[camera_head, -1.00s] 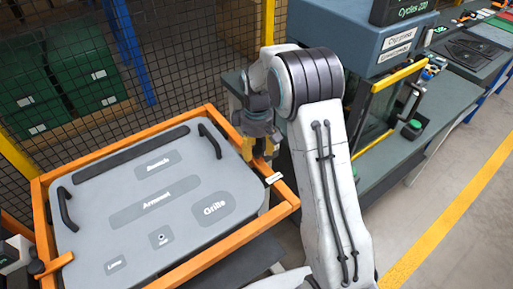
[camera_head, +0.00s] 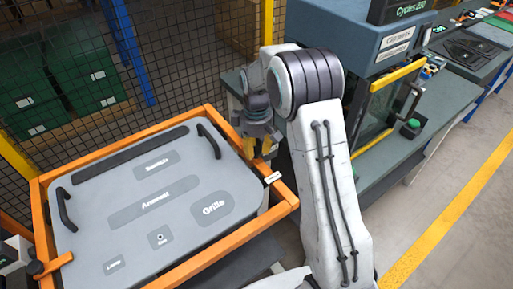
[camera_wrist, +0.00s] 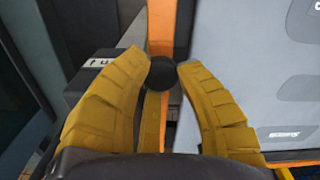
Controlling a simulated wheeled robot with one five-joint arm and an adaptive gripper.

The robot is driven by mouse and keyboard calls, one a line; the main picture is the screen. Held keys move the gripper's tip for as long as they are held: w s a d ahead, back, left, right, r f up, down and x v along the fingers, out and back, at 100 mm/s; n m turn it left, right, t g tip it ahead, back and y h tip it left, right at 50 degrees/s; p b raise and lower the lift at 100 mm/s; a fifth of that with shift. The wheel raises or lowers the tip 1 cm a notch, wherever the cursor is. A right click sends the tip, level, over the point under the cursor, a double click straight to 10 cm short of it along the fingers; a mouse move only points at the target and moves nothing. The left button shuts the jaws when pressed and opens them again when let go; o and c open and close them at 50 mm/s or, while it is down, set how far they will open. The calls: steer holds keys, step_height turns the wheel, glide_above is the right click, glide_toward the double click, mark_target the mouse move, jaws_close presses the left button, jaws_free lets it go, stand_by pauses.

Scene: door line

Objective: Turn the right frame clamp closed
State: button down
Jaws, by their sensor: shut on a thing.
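The right frame clamp shows in the wrist view as a dark round knob (camera_wrist: 162,72) over the orange frame (camera_wrist: 160,22). My gripper (camera_wrist: 163,74) has its two yellow fingers closed on the knob, one on each side. In the head view my gripper (camera_head: 259,148) is at the right side of the orange frame (camera_head: 284,192), partly behind my arm. The clamp itself is hidden there. The grey panel (camera_head: 150,235) lies inside the frame. I cannot tell the clamp's exact angle.
Another orange clamp (camera_head: 53,264) is on the frame's left side. The panel has two black handles, one (camera_head: 209,140) near my gripper. A small white label (camera_head: 272,178) sits beside it. A mesh fence (camera_head: 180,60) stands behind, and a blue-grey machine (camera_head: 365,45) at right.

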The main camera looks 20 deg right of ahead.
steer(key=shift+w+a+n, duration=0.1)
steer(key=shift+n, duration=0.3)
steer(key=n+b, duration=0.1)
steer(key=n, duration=0.2)
steer(key=shift+f+n, duration=0.1)
steer(key=shift+n, duration=0.2)
steer(key=shift+a+n+b, duration=0.1)
steer(key=shift+n+b, duration=0.3)
steer(key=shift+n, duration=1.7)
steer(key=c, duration=0.8)
jaws_free()
steer(key=shift+a, duration=0.15)
steer(key=shift+c, duration=0.2)
